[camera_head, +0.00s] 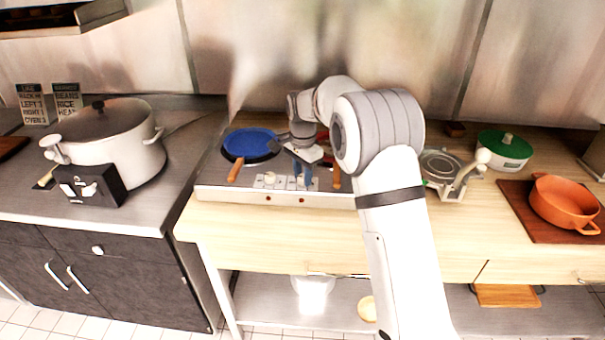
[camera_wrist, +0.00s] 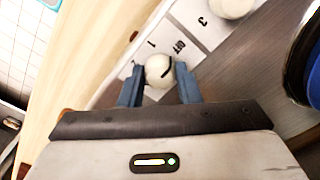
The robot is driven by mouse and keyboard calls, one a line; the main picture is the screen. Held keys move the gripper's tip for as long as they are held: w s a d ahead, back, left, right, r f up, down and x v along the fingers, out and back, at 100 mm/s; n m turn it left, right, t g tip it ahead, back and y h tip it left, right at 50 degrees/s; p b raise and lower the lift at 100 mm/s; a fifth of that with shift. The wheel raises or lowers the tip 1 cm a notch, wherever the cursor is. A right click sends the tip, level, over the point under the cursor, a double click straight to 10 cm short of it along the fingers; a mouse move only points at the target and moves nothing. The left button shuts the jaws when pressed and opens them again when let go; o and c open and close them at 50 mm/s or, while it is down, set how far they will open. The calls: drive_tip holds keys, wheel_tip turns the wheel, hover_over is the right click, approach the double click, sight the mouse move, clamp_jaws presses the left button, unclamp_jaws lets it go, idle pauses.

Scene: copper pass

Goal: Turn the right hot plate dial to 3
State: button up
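The hot plate (camera_head: 330,196) is a silver slab with two pale dials on its front panel. The right dial (camera_wrist: 159,71) is round and cream with a dark line pointing up-right, toward OFF in the wrist view. My gripper (camera_head: 303,171) has blue fingers at this dial; in the wrist view my gripper (camera_wrist: 160,78) has one finger on each side of it, seemingly touching. The left dial (camera_head: 269,179) is free; it also shows at the top of the wrist view (camera_wrist: 232,5) near a printed 3. The right dial's other marks are partly hidden by my fingers.
A blue pan (camera_head: 250,143) sits on the hot plate's left, its wooden handle (camera_head: 235,171) pointing frontward. Another wooden handle (camera_head: 337,178) is just right of my gripper. A large white pot (camera_head: 120,150) stands on the left counter. An orange pan (camera_head: 562,203) is far right.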

drive_tip(key=c, duration=0.4)
